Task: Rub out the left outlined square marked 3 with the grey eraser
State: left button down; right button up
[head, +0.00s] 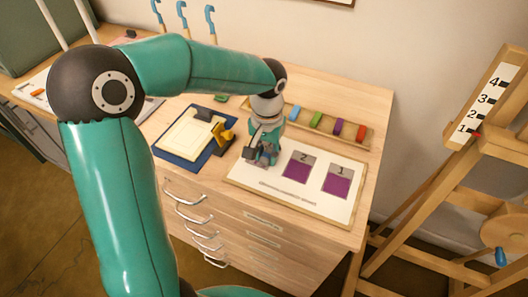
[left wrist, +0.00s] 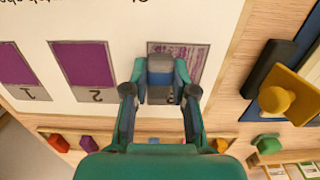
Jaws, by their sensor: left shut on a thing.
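My left gripper (head: 262,156) is low over the left end of the white board (head: 262,188). In the left wrist view the gripper (left wrist: 160,88) is shut on the grey eraser (left wrist: 160,65), which lies over the left outlined square (left wrist: 193,57). That square shows pale, streaky purple, unlike the solid purple of the others; the eraser and fingers hide part of it, and its number cannot be read. Square 2 (head: 297,171) and square 1 (head: 337,185) are to its right in the head view. My right gripper is not in view.
Coloured blocks, among them a red one (head: 361,132), stand in a wooden rack (head: 334,137) behind the board. A blue mat (head: 168,150) with a pale sheet and a yellow-handled tool (head: 223,137) lies to the left. An easel (head: 478,150) stands at the right.

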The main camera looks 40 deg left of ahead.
pick_arm(q)
jog(key=shift+w+d, duration=0.1)
jog(key=shift+d, duration=0.5)
jog(key=shift+s+a, duration=0.15)
jog(key=shift+a, duration=0.55)
jog(key=shift+s+a, duration=0.15)
jog(key=shift+a, duration=0.55)
jog(key=shift+s+a+f, duration=0.1)
jog(key=shift+s+a, duration=0.1)
jog(key=shift+a, duration=0.5)
jog(key=shift+s+a, duration=0.15)
jog(key=shift+a, duration=0.5)
